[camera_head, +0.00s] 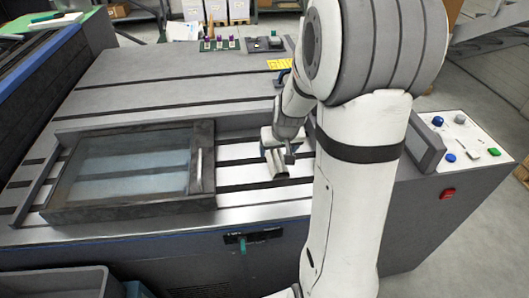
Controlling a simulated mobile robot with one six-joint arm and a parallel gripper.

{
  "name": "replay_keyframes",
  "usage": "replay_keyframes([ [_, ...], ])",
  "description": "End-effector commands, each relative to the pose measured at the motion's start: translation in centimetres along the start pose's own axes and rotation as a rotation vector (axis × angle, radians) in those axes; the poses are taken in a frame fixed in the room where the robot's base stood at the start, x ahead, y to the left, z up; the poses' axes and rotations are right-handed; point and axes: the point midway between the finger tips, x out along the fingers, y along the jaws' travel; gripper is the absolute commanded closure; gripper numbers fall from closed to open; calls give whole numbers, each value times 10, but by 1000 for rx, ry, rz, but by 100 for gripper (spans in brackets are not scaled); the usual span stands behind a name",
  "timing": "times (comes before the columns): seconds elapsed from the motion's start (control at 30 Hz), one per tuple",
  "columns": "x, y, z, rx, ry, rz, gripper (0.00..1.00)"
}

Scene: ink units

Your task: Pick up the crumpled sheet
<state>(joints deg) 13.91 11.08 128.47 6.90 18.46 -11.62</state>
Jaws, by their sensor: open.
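My gripper (280,164) hangs low over the slatted machine top, just right of the framed glass panel. Its jaws are open, though they show small. I cannot make out a crumpled sheet anywhere in this view. My white arm covers the area to the right of the gripper, and anything behind it is hidden.
The glass panel (125,165) in its dark raised frame lies on the left of the machine top (165,72). A control panel (462,140) with buttons is at the right. Small items stand along the back edge. A grey bin (60,284) is at lower left.

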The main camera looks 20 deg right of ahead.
Motion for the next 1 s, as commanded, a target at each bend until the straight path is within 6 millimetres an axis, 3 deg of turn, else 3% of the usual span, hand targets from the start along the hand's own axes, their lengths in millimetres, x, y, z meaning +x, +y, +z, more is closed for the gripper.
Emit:
replay_keyframes([
  [0.03,11,3,0,5,1,3,22],
  [0.47,53,8,-2,11,2,6,22],
  [0.7,86,11,-3,11,2,6,22],
  [1.0,95,12,-4,10,5,6,22],
])
